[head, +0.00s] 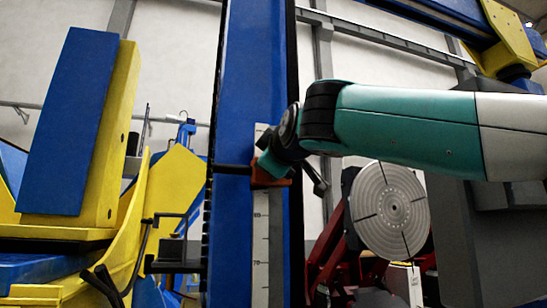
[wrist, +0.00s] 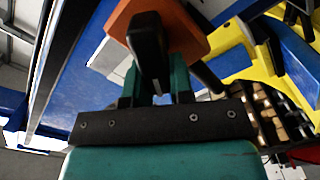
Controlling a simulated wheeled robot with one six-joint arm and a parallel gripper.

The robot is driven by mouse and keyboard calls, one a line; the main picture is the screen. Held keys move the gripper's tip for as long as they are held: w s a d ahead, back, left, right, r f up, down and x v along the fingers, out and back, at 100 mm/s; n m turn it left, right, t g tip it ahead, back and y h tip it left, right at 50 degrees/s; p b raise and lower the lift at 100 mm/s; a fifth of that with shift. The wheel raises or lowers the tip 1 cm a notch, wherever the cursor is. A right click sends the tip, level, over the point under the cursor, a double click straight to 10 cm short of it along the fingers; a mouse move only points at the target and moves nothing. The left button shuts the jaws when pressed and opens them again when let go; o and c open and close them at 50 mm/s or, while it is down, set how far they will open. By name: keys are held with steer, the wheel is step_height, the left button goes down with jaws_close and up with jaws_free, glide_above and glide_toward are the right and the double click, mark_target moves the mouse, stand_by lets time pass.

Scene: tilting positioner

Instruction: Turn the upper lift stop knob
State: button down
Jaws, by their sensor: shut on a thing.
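The orange stop block (head: 262,179) sits on the blue column (head: 235,100) over a white printed scale (head: 261,250). It also shows at the top of the wrist view (wrist: 180,28). The black stop knob (wrist: 148,42) stands in front of the orange block in the wrist view, between the teal fingers. My gripper (wrist: 155,78) is shut on this knob. In the head view my gripper (head: 272,161) covers the knob and part of the block.
A black rod (head: 232,170) sticks out left from the stop block. A yellow and blue positioner (head: 75,130) stands at left. A round grey faceplate (head: 388,205) stands at right, behind my arm. A dark cable chain (wrist: 275,115) shows at right in the wrist view.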

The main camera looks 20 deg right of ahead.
steer(key=n, duration=0.3)
steer(key=shift+a+f+n, duration=0.15)
steer(key=shift+f+n, duration=0.15)
steer(key=shift+f, duration=0.05)
steer(key=shift+f+n+p, duration=0.2)
steer(key=shift+n, duration=0.6)
steer(key=shift+f+n+p, duration=0.15)
steer(key=shift+n, duration=0.65)
steer(key=c, duration=1)
jaws_free()
steer(key=shift+s, duration=0.1)
steer(key=s+b, duration=0.6)
steer(key=s, duration=1.1)
steer(key=shift+s, duration=0.15)
